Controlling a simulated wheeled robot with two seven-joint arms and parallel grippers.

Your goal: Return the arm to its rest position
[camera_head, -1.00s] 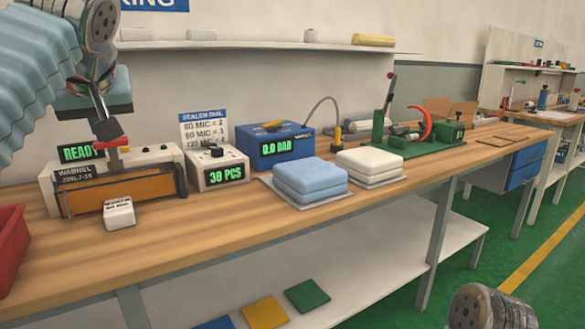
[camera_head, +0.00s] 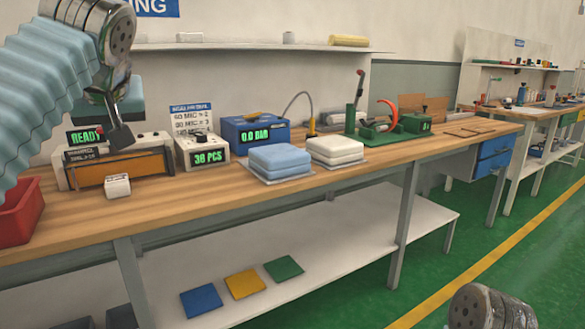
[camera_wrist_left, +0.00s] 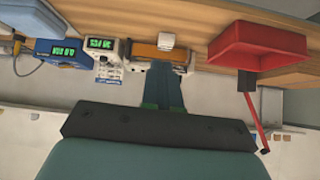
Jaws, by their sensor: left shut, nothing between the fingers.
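My left arm comes in from the upper left in the head view, with its silver wrist joint near the top. My left gripper (camera_head: 120,136) points down in front of the sealing machine (camera_head: 120,168) with the green READY display, and part of it is hidden by the wrist. In the left wrist view the fingers (camera_wrist_left: 162,88) are together with nothing between them. They hold no object and appear above the back of the bench. Only a silver link of my right arm shows at the lower right of the head view; its gripper is out of view.
A red bin (camera_head: 20,215) sits at the bench's left end. Green floor (camera_head: 530,265) is open at right.

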